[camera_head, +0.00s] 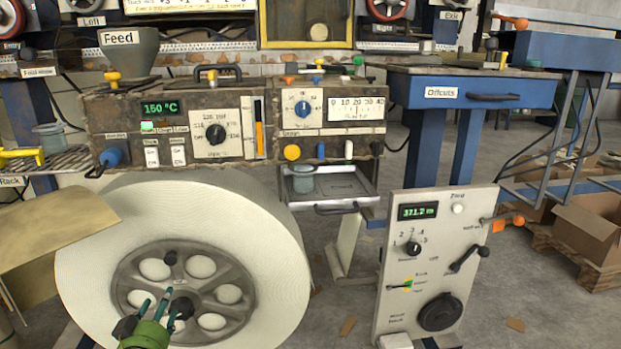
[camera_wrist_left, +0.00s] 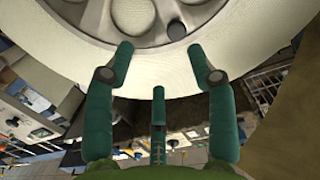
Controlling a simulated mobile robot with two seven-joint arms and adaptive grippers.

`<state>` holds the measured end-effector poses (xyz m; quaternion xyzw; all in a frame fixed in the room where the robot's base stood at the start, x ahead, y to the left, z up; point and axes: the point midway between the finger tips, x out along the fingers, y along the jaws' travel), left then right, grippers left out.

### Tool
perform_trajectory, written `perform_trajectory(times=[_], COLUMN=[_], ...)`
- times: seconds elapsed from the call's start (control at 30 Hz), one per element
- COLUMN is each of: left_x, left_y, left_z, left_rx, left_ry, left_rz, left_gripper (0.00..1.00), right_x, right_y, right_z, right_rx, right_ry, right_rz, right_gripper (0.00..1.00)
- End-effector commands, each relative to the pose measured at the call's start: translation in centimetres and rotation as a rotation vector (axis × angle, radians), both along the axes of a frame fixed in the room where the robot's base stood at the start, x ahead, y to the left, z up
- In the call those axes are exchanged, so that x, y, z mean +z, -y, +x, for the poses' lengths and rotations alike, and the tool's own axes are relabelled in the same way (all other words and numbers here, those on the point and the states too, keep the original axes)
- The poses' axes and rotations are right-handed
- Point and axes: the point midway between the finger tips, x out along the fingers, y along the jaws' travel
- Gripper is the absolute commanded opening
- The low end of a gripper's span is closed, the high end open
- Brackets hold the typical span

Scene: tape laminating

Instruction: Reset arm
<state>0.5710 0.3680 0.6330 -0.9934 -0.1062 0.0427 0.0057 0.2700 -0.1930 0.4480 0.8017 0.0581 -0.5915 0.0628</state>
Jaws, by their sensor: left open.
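My left gripper (camera_head: 158,309) is at the lower left of the head view, in front of the hub of a large white tape roll (camera_head: 256,208). Its green fingers are spread and nothing is between them. In the left wrist view the open left gripper (camera_wrist_left: 167,62) points toward the roll (camera_wrist_left: 230,62). A dark knob (camera_wrist_left: 177,28) on the grey hub shows just beyond the fingertips. I cannot tell whether the fingers touch the roll. My right gripper is not in view.
The laminating machine panel (camera_head: 230,138) reads 150 °C. A counter panel (camera_head: 432,262) with levers stands to the right. A blue Offcuts table (camera_head: 450,92) is behind it. Cardboard boxes (camera_head: 590,232) sit on a pallet at far right. A brown sheet (camera_head: 55,230) lies at left.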

Motion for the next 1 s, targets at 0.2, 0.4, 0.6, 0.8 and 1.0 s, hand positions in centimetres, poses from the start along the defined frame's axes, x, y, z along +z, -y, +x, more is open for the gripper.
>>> perform_trajectory(times=[0.2, 0.4, 0.6, 0.8, 1.0], left_x=[-10.2, -15.6, -17.7, -18.5, -19.1], left_y=[7.4, 12.4, 15.1, 17.1, 17.5], left_z=[-7.8, -16.6, -23.1, -28.8, -29.8], left_rx=[-0.110, -0.193, -0.247, -0.294, -0.305], left_ry=[-0.437, -0.772, -0.984, -1.157, -1.215], left_rz=[-0.007, -0.011, -0.012, -0.017, -0.017], left_gripper=[0.56, 0.56, 0.56, 0.56, 0.56], right_x=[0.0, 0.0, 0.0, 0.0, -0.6], right_y=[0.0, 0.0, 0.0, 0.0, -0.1], right_z=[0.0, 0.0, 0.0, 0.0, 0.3], right_rx=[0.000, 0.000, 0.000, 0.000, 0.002], right_ry=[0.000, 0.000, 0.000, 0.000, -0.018], right_rz=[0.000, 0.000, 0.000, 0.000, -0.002], right_gripper=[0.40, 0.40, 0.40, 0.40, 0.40])
